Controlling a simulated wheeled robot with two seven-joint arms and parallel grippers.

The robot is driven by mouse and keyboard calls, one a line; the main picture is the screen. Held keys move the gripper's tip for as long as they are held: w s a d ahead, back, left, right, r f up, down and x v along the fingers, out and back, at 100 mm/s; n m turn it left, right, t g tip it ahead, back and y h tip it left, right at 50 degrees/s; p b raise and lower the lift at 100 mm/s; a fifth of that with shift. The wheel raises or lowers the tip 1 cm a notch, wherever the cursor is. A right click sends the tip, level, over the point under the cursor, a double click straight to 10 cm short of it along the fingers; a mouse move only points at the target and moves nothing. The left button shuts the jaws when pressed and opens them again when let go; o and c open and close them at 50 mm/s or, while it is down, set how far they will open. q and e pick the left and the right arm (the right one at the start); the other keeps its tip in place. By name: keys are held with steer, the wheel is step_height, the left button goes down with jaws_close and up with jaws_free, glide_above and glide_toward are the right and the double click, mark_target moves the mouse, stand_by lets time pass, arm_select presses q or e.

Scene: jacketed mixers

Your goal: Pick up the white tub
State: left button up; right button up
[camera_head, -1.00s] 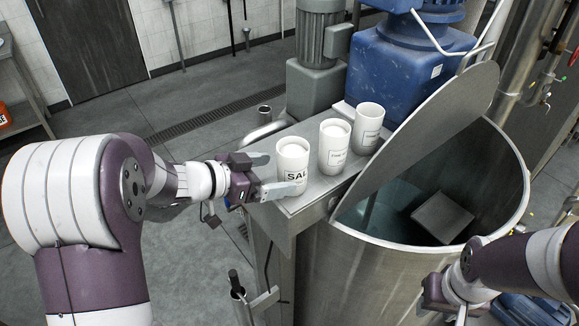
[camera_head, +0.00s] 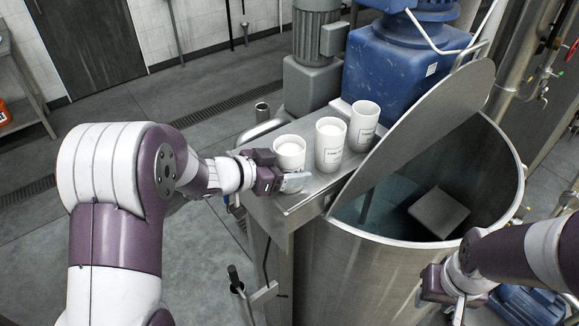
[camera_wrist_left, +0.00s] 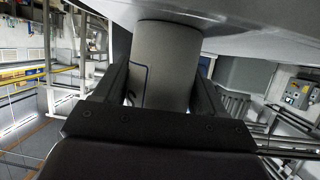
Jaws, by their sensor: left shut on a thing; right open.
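A white tub (camera_head: 289,152) with an open top is at the near left end of the metal shelf in the head view. My left gripper (camera_head: 279,171) is shut on it, with fingers on both sides. The gripper hides its lower part, so I cannot tell whether it touches the shelf. In the left wrist view the tub (camera_wrist_left: 165,60) is upside down in the picture, between the two dark fingers (camera_wrist_left: 163,92), with part of a blue-edged label showing. My right gripper (camera_head: 440,288) is open at the lower right, beside the large mixer vessel.
Two more labelled white tubs (camera_head: 329,146) and (camera_head: 362,127) stand close behind on the metal shelf (camera_head: 300,197). The steel vessel (camera_head: 350,270) with its raised lid (camera_head: 425,135) is to the right. Grey (camera_head: 312,85) and blue (camera_head: 395,70) motor housings stand behind.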

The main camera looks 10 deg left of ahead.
mark_target(278, 154)
arm_select(q)
steer(key=shift+r, duration=0.5)
step_height(278, 154, up, 3)
steer(key=shift+w+f+b, duration=0.1)
steer(key=shift+b, duration=0.25)
steer(key=s+d+r+b, duration=0.1)
steer(key=s+d+r, duration=0.2)
steer(key=d+r, duration=0.4)
steer(key=shift+s+d+r, duration=0.15)
steer(key=shift+s+d, duration=0.1)
steer(key=shift+d, duration=1.8)
